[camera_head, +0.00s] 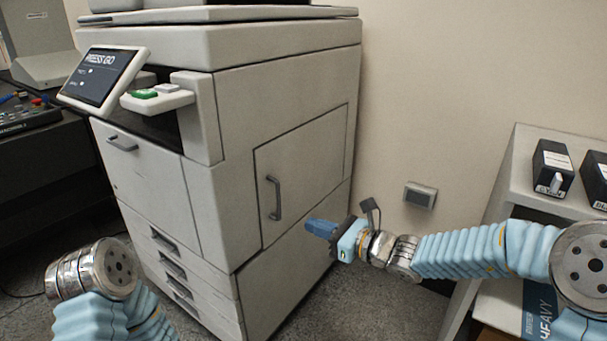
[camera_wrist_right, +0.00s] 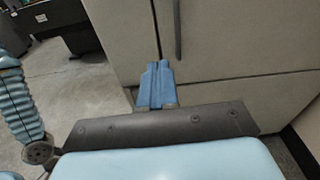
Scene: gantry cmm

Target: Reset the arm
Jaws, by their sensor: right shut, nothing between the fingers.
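My right arm reaches in from the right in the head view. Its gripper (camera_head: 318,228) is shut and empty, with blue fingers pointing left toward the printer's side, below and right of the side door handle (camera_head: 273,198). In the right wrist view the shut blue fingers (camera_wrist_right: 157,84) show in front of the printer's pale panels, just below the dark handle (camera_wrist_right: 177,30). I cannot tell whether they touch the panel. My left arm (camera_head: 92,285) shows at the lower left of the head view, folded; its gripper is out of view.
A large grey printer (camera_head: 225,120) fills the middle, with a tilted screen (camera_head: 103,77) reading "PRESS GO" and a green button (camera_head: 144,93). A shelf (camera_head: 508,160) at right holds black boxes (camera_head: 552,167). A wall socket (camera_head: 420,195) is behind my right arm. Grey floor (camera_head: 350,310) is open below.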

